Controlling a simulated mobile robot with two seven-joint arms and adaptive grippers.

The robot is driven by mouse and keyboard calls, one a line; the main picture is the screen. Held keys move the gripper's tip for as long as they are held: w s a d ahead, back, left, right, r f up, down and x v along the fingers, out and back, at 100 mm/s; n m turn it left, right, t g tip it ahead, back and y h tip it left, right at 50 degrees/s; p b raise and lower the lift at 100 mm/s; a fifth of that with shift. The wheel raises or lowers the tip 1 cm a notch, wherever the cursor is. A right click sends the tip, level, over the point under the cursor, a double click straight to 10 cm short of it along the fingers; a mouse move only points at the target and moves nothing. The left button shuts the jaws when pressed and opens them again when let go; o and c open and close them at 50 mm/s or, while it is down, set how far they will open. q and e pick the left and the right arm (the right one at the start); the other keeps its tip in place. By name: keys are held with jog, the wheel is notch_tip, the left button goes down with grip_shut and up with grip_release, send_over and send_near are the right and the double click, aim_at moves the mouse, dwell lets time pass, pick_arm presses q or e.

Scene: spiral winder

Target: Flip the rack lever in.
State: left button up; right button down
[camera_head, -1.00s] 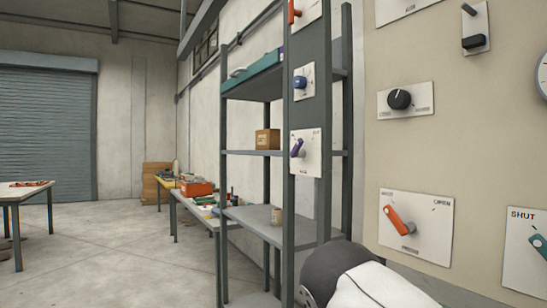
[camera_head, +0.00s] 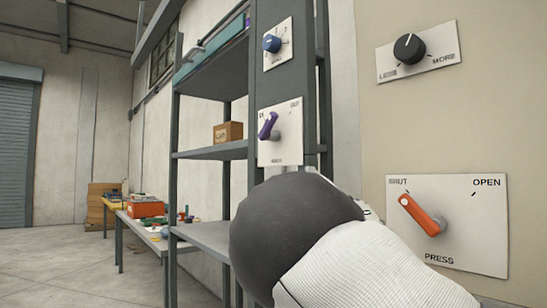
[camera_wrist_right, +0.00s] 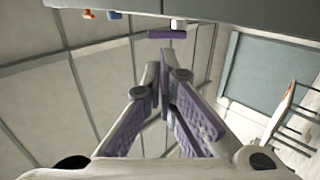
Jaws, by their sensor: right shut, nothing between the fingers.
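The rack lever (camera_head: 268,125) is a purple handle on a white plate (camera_head: 287,145) fixed to the grey rack post. It is tilted, its upper end leaning left toward a partly legible label; the label at the plate's upper right seems to read "OUT". In the right wrist view the purple lever (camera_wrist_right: 167,34) shows beyond the fingertips, apart from them. My right gripper (camera_wrist_right: 166,76) is shut with nothing in it. In the head view my right arm fills the lower middle, below the plate, and hides most of the gripper. My left gripper is not in view.
A blue knob (camera_head: 271,43) sits above on the same post. On the beige panel at right are a black dial (camera_head: 408,48) and an orange lever (camera_head: 422,215). Rack shelves hold a cardboard box (camera_head: 228,132). A table with an orange box (camera_head: 146,209) stands behind.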

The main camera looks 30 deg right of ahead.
jog(key=shift+r+y, duration=0.1)
jog(key=shift+y, duration=0.2)
jog(key=p, duration=0.3)
send_near(272, 124)
jog(key=x, duration=0.6)
jog(key=shift+s+r, duration=0.15)
jog(key=shift+r, duration=0.15)
jog(key=shift+w+r, duration=0.15)
jog(key=shift+w, duration=0.25)
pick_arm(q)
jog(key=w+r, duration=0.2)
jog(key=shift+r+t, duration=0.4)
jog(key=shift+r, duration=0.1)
pick_arm(e)
jog(key=shift+w, duration=0.1)
